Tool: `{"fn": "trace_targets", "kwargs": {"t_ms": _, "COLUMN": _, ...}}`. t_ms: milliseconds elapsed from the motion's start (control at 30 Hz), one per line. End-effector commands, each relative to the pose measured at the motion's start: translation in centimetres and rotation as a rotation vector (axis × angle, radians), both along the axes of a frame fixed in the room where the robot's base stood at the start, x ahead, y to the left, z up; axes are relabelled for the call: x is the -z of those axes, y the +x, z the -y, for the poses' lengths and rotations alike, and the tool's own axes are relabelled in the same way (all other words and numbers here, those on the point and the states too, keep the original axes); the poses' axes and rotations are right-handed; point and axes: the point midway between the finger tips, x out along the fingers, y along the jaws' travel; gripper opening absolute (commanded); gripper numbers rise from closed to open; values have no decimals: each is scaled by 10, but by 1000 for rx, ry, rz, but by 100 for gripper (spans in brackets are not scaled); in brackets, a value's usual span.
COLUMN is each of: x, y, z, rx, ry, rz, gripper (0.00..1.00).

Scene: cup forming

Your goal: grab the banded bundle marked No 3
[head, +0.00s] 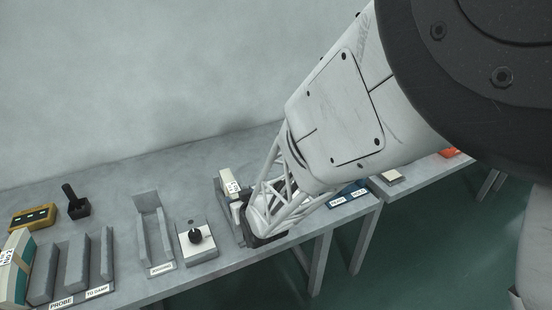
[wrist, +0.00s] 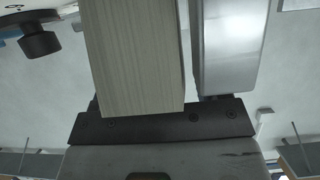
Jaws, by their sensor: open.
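A pale block-shaped bundle (head: 227,175) with a dark marking stands in a grey holder on the bench. The marking is too small to read surely. My gripper (head: 243,218) is down at this holder, beside the bundle, at the end of a white lattice link that hides part of it. In the wrist view a pale, finely striped block (wrist: 135,55), apparently the bundle, fills the middle close to the lens. A smooth metallic piece (wrist: 228,45) lies to its right with a narrow gap. My gripper is open; its contact with the bundle cannot be made out.
Another white and teal bundle (head: 14,268) stands at the far left by grey slots (head: 75,265). A black-knobbed box (head: 196,243) and an empty grey holder (head: 153,235) are left of my gripper. A joystick (head: 75,203) and yellow box (head: 33,217) sit behind.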

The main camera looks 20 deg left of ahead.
Motion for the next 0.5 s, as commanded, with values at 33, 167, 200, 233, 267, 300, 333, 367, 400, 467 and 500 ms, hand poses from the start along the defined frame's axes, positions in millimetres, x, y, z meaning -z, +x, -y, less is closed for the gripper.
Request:
{"fn": "trace_targets", "kwargs": {"t_ms": 33, "x": 0, "y": 0, "z": 0, "rx": 0, "ry": 0, "rz": 0, "gripper": 68}}
{"fn": "trace_targets", "kwargs": {"t_ms": 167, "x": 0, "y": 0, "z": 0, "rx": 0, "ry": 0, "rz": 0, "gripper": 68}}
{"fn": "trace_targets", "kwargs": {"t_ms": 200, "x": 0, "y": 0, "z": 0, "rx": 0, "ry": 0, "rz": 0, "gripper": 68}}
{"fn": "trace_targets", "kwargs": {"t_ms": 233, "x": 0, "y": 0, "z": 0, "rx": 0, "ry": 0, "rz": 0, "gripper": 68}}
{"fn": "trace_targets", "kwargs": {"t_ms": 267, "x": 0, "y": 0, "z": 0, "rx": 0, "ry": 0, "rz": 0, "gripper": 68}}
{"fn": "trace_targets", "kwargs": {"t_ms": 300, "x": 0, "y": 0, "z": 0, "rx": 0, "ry": 0, "rz": 0, "gripper": 68}}
{"fn": "trace_targets", "kwargs": {"t_ms": 333, "x": 0, "y": 0, "z": 0, "rx": 0, "ry": 0, "rz": 0, "gripper": 68}}
{"fn": "trace_targets", "kwargs": {"t_ms": 367, "x": 0, "y": 0, "z": 0, "rx": 0, "ry": 0, "rz": 0, "gripper": 68}}
{"fn": "trace_targets", "kwargs": {"t_ms": 400, "x": 0, "y": 0, "z": 0, "rx": 0, "ry": 0, "rz": 0, "gripper": 64}}
{"fn": "trace_targets", "kwargs": {"t_ms": 467, "x": 0, "y": 0, "z": 0, "rx": 0, "ry": 0, "rz": 0, "gripper": 54}}
{"fn": "trace_targets", "kwargs": {"t_ms": 500, "x": 0, "y": 0, "z": 0, "rx": 0, "ry": 0, "rz": 0, "gripper": 48}}
